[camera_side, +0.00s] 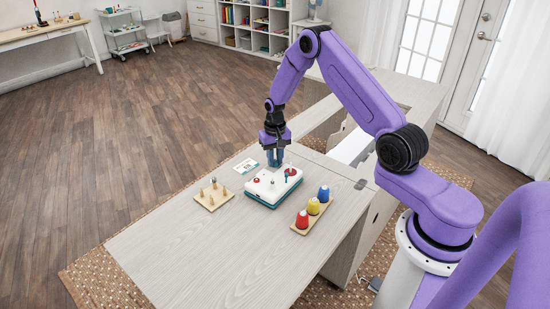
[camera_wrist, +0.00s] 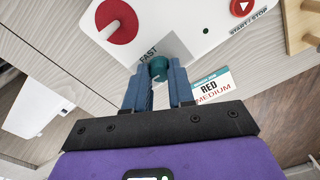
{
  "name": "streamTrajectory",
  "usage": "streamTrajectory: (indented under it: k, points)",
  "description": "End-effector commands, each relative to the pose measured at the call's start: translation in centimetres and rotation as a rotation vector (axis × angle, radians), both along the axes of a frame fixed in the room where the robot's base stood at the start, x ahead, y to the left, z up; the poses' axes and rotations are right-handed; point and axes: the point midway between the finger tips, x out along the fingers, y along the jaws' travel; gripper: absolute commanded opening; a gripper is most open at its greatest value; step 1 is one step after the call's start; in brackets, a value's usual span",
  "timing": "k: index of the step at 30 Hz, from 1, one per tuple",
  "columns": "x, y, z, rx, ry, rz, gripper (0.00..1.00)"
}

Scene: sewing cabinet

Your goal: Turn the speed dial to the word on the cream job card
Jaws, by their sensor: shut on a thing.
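The white sewing machine (camera_side: 268,188) with a teal base stands on the cabinet top. Its teal speed dial (camera_wrist: 159,67) shows in the wrist view at the machine's edge, beside the printed word FAST (camera_wrist: 148,53). My gripper (camera_side: 275,161) reaches down over the machine's far edge; in the wrist view its blue fingers (camera_wrist: 160,82) are shut on the dial. Other speed words and the dial's pointer are hidden or unclear. The job card (camera_wrist: 211,88) lies flat beside the machine and reads RED and MEDIUM; it also shows in the side view (camera_side: 246,166).
A red disc (camera_wrist: 117,22) with a pale pin and a red START/STOP button (camera_wrist: 242,7) are on the machine. A wooden peg board (camera_side: 208,203) is to its left. The near cabinet top is clear.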

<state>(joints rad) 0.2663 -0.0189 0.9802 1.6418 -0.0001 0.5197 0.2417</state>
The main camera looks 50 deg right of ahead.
Motion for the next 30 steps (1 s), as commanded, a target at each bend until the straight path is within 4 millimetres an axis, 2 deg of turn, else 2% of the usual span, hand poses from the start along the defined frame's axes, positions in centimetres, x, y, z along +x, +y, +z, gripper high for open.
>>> streamTrajectory:
  k: [4,5,7,16,20,23,30]
  points:
    - [0.1,0.0,0.1,0.0,-0.002,0.0,0.0]
    - [0.1,0.0,0.1,0.0,-0.002,0.0,0.27]
    - [0.1,0.0,0.0,-0.001,-0.002,0.001,0.49]
    - [0.0,0.0,0.1,0.0,-0.001,0.001,0.49]
    - [0.1,0.0,0.8,0.0,-0.002,0.001,0.49]
    - [0.1,0.0,2.1,-0.001,-0.003,0.001,0.49]
    - [0.1,-0.1,6.9,-0.002,-0.006,0.0,0.49]
